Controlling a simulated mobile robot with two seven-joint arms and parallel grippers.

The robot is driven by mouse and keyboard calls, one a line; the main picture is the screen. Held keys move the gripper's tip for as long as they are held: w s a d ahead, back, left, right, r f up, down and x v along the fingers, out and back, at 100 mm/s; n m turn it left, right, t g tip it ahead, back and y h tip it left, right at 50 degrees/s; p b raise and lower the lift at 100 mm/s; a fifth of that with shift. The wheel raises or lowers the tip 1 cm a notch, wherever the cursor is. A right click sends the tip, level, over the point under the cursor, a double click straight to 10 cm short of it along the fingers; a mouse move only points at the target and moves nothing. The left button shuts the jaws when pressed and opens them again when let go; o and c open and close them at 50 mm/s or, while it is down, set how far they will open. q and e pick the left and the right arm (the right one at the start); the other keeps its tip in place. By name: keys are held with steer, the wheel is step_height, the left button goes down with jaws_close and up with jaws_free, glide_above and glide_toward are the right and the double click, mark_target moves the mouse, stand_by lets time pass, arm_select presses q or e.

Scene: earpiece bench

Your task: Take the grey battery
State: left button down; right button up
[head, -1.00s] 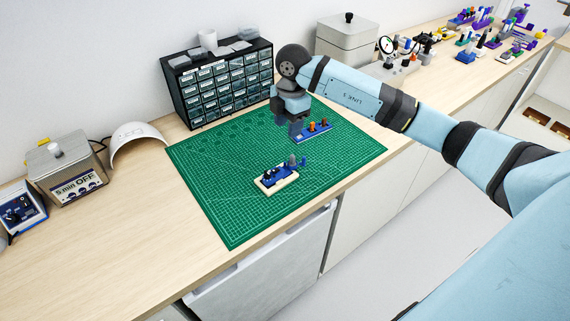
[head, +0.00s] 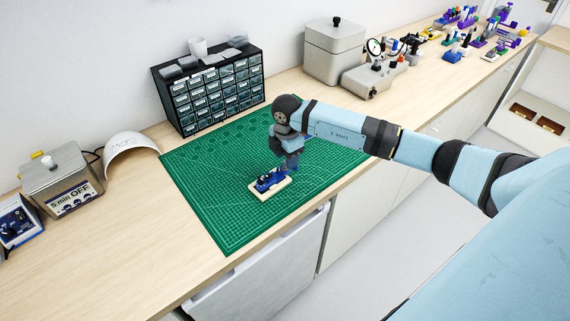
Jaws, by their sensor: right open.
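My right gripper (head: 289,165) is open and points down at the right end of a small cream tray (head: 257,195). A blue fixture with dark parts (head: 266,181) sits on the tray. I cannot pick out the grey battery now; the gripper covers the right end of the fixture, where small grey upright parts showed earlier. I cannot tell whether the fingers are around or touching anything. My left gripper is not in view.
The tray lies on a green cutting mat (head: 215,205). A dark drawer cabinet (head: 211,93) stands behind, a grey box labelled "5 min OFF" (head: 62,187) at left, and a dial gauge stand (head: 377,78) at back right. The mat's front left is clear.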

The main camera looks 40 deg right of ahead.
steer(key=shift+f, duration=1.1)
jaws_close()
steer(key=shift+r, duration=0.15)
steer(key=shift+w+r, duration=0.1)
steer(key=shift+r, duration=0.15)
step_height(320, 180, up, 22)
steer(key=shift+r, duration=0.15)
